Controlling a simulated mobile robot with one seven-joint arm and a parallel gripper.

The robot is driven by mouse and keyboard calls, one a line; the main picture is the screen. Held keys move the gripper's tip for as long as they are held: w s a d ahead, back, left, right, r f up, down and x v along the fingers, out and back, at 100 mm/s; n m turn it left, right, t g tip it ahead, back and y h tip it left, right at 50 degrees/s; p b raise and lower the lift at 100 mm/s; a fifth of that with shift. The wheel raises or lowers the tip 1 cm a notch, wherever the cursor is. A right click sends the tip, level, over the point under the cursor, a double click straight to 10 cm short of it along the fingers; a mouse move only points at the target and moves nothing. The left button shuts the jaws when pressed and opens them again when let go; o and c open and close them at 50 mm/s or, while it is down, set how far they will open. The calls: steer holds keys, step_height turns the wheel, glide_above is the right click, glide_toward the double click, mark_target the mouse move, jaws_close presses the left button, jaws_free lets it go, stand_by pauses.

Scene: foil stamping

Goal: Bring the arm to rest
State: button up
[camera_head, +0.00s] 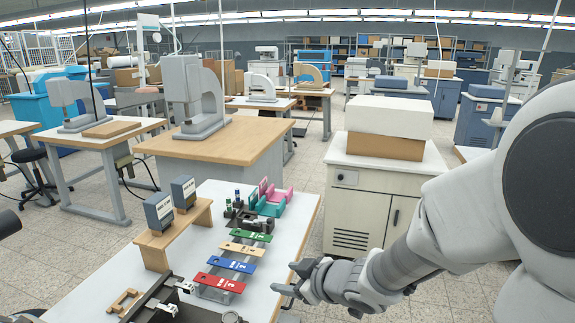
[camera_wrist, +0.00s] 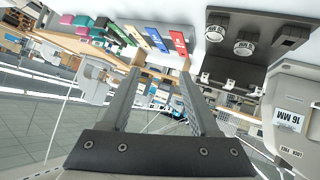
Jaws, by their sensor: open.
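My gripper (camera_head: 291,279) is at the end of my arm, which reaches in from the right. It is over the right edge of the white table (camera_head: 112,268), beside the coloured strips. In the wrist view my gripper (camera_wrist: 160,78) shows its two fingers apart with nothing between them. The wrist picture looks upside down.
Red (camera_head: 219,282), blue (camera_head: 231,264), tan (camera_head: 243,248) and green (camera_head: 251,235) strips lie in a row on the table. A wooden stand (camera_head: 154,257) bears two small boxes. A cream cabinet (camera_head: 362,220) stands behind my arm. Floor is clear between.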

steer(key=s+d+r+m+h+p, duration=0.1)
steer(key=s+d+r+m+h, duration=0.1)
steer(key=d+r+m+h, duration=0.4)
steer(key=s+d+r+m+h+p, duration=0.1)
steer(key=s+d+r+h, duration=0.15)
steer(key=d+r, duration=0.4)
steer(key=s+r+m+g, duration=0.1)
steer(key=s+m, duration=0.1)
steer(key=s, duration=0.6)
steer(key=s+d+m+g+y+p, duration=0.1)
steer(key=s+m+g, duration=0.1)
steer(key=s, duration=0.6)
steer(key=shift+s+d+r+m, duration=0.2)
steer(key=shift+d+r+m, duration=0.1)
steer(key=shift+r+m, duration=0.1)
steer(key=shift+f+y, duration=0.1)
steer(key=shift+y, duration=0.15)
steer(key=shift+c, duration=1)
steer(key=shift+a, duration=0.25)
